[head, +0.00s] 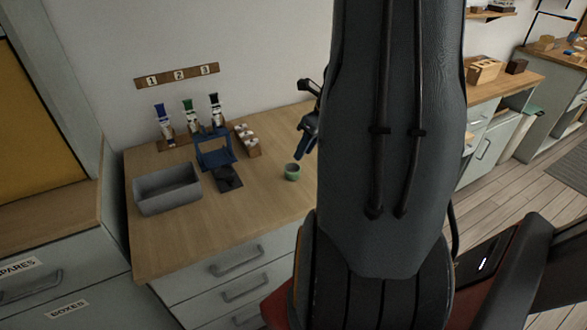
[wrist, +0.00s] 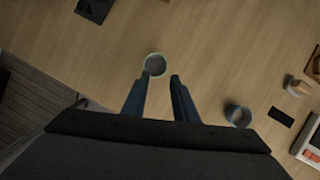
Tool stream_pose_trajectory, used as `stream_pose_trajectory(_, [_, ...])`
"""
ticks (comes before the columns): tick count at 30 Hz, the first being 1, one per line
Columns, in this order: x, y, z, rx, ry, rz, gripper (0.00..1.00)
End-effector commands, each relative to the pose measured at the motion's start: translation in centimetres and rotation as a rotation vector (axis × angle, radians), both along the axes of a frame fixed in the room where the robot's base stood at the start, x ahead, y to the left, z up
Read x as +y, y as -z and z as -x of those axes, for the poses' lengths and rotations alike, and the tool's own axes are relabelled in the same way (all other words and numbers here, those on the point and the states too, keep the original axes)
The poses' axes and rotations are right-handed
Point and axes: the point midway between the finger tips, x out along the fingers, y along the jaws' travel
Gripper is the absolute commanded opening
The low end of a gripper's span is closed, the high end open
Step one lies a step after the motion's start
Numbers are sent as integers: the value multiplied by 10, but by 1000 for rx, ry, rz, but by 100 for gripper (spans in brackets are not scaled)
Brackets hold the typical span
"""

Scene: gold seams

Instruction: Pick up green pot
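The small green pot (head: 292,172) stands upright on the wooden worktop, just left of my arm in the head view. In the wrist view the pot (wrist: 154,66) shows from above as a green-rimmed round with a grey inside. It lies just beyond my fingertips, nearer the left one. My gripper (wrist: 161,77) is open, with two blue fingers apart and nothing seen between them. In the head view my gripper (head: 303,143) is partly hidden by my arm and appears above the pot. I cannot tell whether a finger touches it.
Another blue-grey pot (wrist: 238,116) stands right of my fingers in the wrist view. Worktop in front of the pot is clear.

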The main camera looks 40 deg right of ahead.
Motion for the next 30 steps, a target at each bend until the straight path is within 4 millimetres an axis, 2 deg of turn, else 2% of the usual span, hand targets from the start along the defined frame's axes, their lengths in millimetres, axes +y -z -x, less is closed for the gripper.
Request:
stream_pose_trajectory(3, [-9,5,0,-2,63,-18,26])
stream_pose_trajectory(13, [-6,36,-12,-1,63,-18,26])
stream_pose_trajectory(21, [-5,68,-25,0,61,-18,26])
stream_pose_trajectory(30, [-5,72,-27,-1,61,-16,26])
